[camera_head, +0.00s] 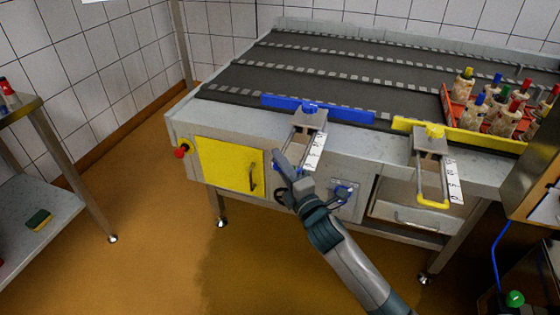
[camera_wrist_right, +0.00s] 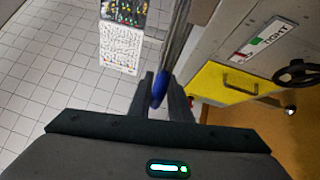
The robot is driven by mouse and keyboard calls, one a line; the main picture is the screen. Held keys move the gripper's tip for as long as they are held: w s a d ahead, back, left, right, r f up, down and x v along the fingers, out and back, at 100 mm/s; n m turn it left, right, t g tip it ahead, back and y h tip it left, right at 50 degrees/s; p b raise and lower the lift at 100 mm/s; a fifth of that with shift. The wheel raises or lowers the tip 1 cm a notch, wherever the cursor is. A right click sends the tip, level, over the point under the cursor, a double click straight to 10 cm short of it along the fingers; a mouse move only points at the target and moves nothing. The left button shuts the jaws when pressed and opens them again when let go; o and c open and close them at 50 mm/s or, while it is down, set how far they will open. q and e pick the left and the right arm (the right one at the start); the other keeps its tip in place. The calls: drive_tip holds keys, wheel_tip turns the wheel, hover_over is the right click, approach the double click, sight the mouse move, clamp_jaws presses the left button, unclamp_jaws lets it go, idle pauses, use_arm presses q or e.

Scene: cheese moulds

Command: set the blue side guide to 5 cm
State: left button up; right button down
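The blue side guide (camera_head: 345,113) lies along the near edge of the conveyor. A blue knob (camera_head: 309,107) sits on its bracket, and a white scale strip (camera_head: 315,150) runs toward me; its figures are too small to read surely. My right gripper (camera_head: 279,160) is at the front end of this slide and partly hides it. In the right wrist view its fingers (camera_wrist_right: 163,98) stand close on both sides of the slide's blue end (camera_wrist_right: 159,88) and appear shut on it. Metal rods (camera_wrist_right: 178,45) run away from that end. My left gripper is not in view.
A yellow guide (camera_head: 470,137) with its own slide and yellow knob (camera_head: 434,131) is to the right. A red crate (camera_head: 447,104) of bottles stands on the belt. The floor in front is clear.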

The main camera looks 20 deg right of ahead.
sight(286, 149)
drive_tip(key=shift+w+d+r, duration=0.15)
drive_tip(key=shift+w+r, duration=0.15)
drive_tip(key=shift+r, duration=0.05)
drive_tip(key=w, duration=0.1)
drive_tip(key=w+d, duration=0.2)
drive_tip(key=shift+w+d, duration=0.25)
drive_tip(key=shift+w, duration=0.15)
drive_tip(key=shift+r, duration=0.1)
drive_tip(key=c, duration=1.8)
unclamp_jaws()
drive_tip(key=shift+s, duration=0.1)
drive_tip(key=shift+s, duration=0.1)
